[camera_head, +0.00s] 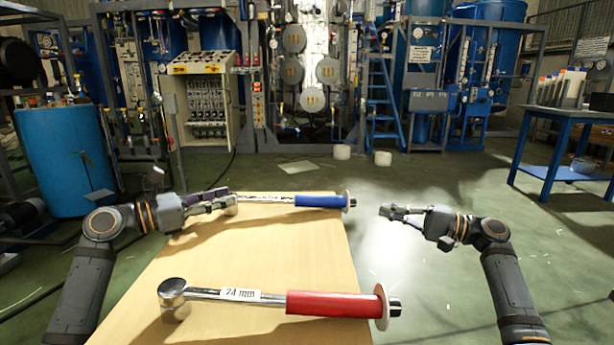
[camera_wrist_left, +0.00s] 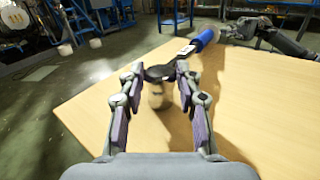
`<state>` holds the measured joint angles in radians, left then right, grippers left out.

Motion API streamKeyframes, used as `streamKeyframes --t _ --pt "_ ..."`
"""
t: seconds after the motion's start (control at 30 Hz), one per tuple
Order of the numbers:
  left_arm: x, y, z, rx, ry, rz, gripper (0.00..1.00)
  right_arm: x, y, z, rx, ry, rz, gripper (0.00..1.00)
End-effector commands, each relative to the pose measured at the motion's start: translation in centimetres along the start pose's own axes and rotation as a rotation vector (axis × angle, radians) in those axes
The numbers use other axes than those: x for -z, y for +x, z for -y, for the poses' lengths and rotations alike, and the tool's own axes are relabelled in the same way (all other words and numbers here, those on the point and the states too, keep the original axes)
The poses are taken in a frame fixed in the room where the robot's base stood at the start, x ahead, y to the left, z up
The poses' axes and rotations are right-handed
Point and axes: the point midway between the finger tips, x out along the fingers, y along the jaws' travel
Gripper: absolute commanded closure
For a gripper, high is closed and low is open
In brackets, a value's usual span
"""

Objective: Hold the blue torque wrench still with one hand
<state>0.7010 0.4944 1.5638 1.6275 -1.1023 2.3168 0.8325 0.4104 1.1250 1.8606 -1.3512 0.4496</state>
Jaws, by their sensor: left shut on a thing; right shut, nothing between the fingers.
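The blue torque wrench (camera_head: 318,201) lies across the far part of the wooden table (camera_head: 240,255), its blue handle pointing right with a pale disc near the end. It also shows in the left wrist view (camera_wrist_left: 206,38), with its head between my left fingers. My left gripper (camera_head: 228,203) is shut on the wrench's head end, at the table's far left; the fingers partly hide the head. My right gripper (camera_head: 386,212) is shut and empty, off the table's right edge, apart from the blue handle's end. It also shows in the left wrist view (camera_wrist_left: 232,30).
A red-handled torque wrench (camera_head: 330,303) marked "24 mm" lies across the near part of the table. The table between the two wrenches is clear. A blue workbench (camera_head: 560,150) stands at the right, and a blue barrel (camera_head: 65,160) at the left.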

Motion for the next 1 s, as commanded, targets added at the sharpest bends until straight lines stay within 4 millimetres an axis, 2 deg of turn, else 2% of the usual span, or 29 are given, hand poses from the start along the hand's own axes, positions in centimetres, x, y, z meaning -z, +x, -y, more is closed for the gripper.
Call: streamKeyframes --t 0.13,0.17,0.33,0.67,0.77,1.0 --pt "0.0 0.0 0.0 0.001 0.001 0.0 1.0 0.0 0.0 0.0 0.0 0.0 0.0 1.0" --pt "0.0 0.0 0.0 0.001 0.001 0.0 0.62 0.0 0.0 0.0 0.0 0.0 0.0 1.0" --pt "0.0 0.0 0.0 0.0 0.0 0.0 0.4 0.0 0.0 0.0 0.0 0.0 0.0 1.0" --pt "0.1 -0.3 -0.1 -0.001 0.001 -0.002 0.4 0.0 0.1 0.0 0.0 0.0 0.0 1.0" --pt "0.2 -1.6 -0.2 -0.005 0.001 -0.005 0.4 0.0 0.1 0.0 0.0 0.0 0.0 1.0" --pt "0.3 -7.3 -0.1 -0.005 0.001 -0.011 0.4 0.0 0.1 0.0 0.0 0.0 0.0 1.0"
